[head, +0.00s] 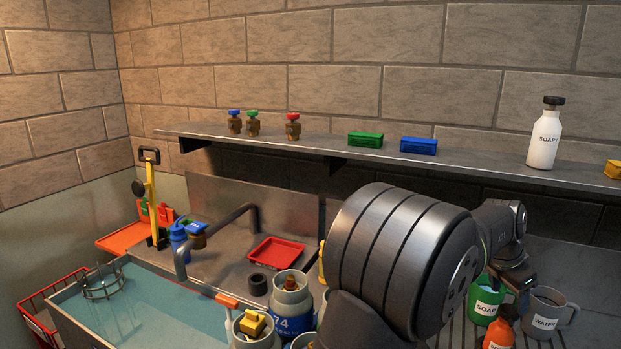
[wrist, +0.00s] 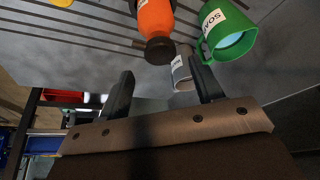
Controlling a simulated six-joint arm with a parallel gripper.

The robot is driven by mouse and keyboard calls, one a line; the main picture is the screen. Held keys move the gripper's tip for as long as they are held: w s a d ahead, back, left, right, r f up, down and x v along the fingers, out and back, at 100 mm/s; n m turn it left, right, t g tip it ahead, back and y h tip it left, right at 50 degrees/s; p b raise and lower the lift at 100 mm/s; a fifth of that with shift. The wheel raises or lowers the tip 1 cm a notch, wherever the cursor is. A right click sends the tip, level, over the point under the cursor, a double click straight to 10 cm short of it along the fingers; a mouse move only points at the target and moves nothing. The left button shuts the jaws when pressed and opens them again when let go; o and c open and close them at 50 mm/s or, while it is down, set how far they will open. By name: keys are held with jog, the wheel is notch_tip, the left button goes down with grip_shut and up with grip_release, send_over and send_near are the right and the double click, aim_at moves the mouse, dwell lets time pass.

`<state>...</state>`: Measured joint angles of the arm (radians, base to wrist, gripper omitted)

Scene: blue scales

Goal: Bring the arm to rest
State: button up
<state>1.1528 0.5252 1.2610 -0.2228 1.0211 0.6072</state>
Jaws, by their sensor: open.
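My arm reaches from the bottom middle of the head view to the right, and its dark wrist bends down at the right. My gripper (head: 524,296) points down among the mugs there, partly hidden. In the wrist view its two dark fingers (wrist: 163,82) stand wide apart with nothing held between them. A grey mug labelled WATER (head: 547,312) is close by the gripper; it shows beyond the gap between the fingers in the wrist view (wrist: 182,72). Whether a finger touches it, I cannot tell.
A green SOAP mug (head: 486,300) and an orange bottle (head: 498,332) stand close to the gripper. A shelf (head: 330,144) with a white SOAP bottle (head: 544,137) runs behind. A water-filled sink (head: 150,300), a red tray (head: 276,251) and canisters (head: 291,305) lie left.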

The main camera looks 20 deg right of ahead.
aim_at(510, 310)
jog(key=x, duration=0.7)
jog(key=shift+d+f, duration=0.1)
jog(key=shift+f, duration=0.1)
notch_tip(510, 310, up, 5)
jog(key=shift+s+f, duration=0.15)
jog(key=shift+f, duration=0.05)
jog(key=s+a+r, duration=0.2)
jog(key=s+r, duration=0.5)
jog(key=s, duration=0.5)
jog(key=s+d+r, duration=0.4)
jog(key=d+r, duration=0.1)
jog(key=d, duration=0.2)
notch_tip(510, 310, down, 12)
jog(key=shift+m, duration=0.3)
jog(key=shift+a, duration=0.1)
